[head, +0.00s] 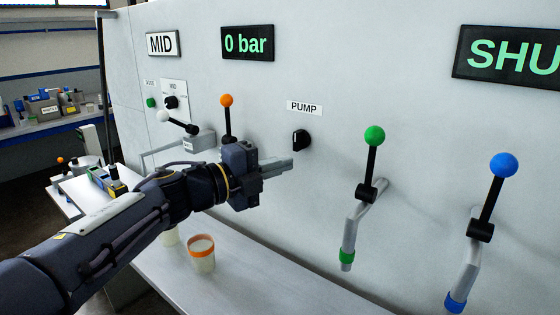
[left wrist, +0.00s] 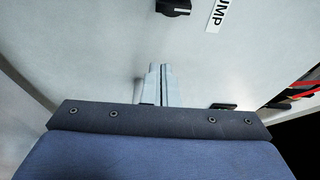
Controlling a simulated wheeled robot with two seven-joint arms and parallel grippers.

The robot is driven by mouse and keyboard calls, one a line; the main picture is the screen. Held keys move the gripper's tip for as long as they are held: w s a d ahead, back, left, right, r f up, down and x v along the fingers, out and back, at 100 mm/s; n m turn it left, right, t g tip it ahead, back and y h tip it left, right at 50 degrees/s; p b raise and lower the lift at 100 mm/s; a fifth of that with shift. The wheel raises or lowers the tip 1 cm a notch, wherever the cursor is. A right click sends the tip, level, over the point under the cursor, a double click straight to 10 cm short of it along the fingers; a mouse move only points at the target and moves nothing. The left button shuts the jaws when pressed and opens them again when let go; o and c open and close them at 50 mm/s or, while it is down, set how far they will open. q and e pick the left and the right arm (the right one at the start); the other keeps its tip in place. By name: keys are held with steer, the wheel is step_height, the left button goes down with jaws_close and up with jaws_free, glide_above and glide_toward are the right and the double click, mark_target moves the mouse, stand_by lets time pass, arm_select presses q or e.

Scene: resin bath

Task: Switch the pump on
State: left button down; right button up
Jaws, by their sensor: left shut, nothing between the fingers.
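The pump switch (head: 300,140) is a black rotary knob on the pale panel, below the white PUMP label (head: 304,107). The knob also shows at the top of the left wrist view (left wrist: 174,7), with part of its label (left wrist: 217,14). My left gripper (head: 290,163) is shut and empty. Its fingertips are just below and left of the knob in the head view, and they appear apart from it. The display (head: 247,43) reads 0 bar. My right gripper is not in view.
Levers with an orange ball (head: 226,101), a green ball (head: 374,136) and a blue ball (head: 503,165) stand out from the panel. An orange-rimmed cup (head: 201,252) stands on the shelf (head: 270,280) below my left arm. The panel around the knob is clear.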

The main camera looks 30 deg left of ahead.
mark_target(299, 140)
arm_select(q)
steer(key=x, duration=0.7)
steer(key=shift+w+d, duration=0.1)
steer(key=shift+w, duration=0.15)
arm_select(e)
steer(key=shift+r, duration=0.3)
arm_select(q)
steer(key=a, duration=0.1)
steer(key=a+p, duration=0.1)
steer(key=a, duration=0.1)
steer(key=shift+w, duration=0.35)
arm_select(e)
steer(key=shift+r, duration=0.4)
arm_select(q)
steer(key=shift+a, duration=0.45)
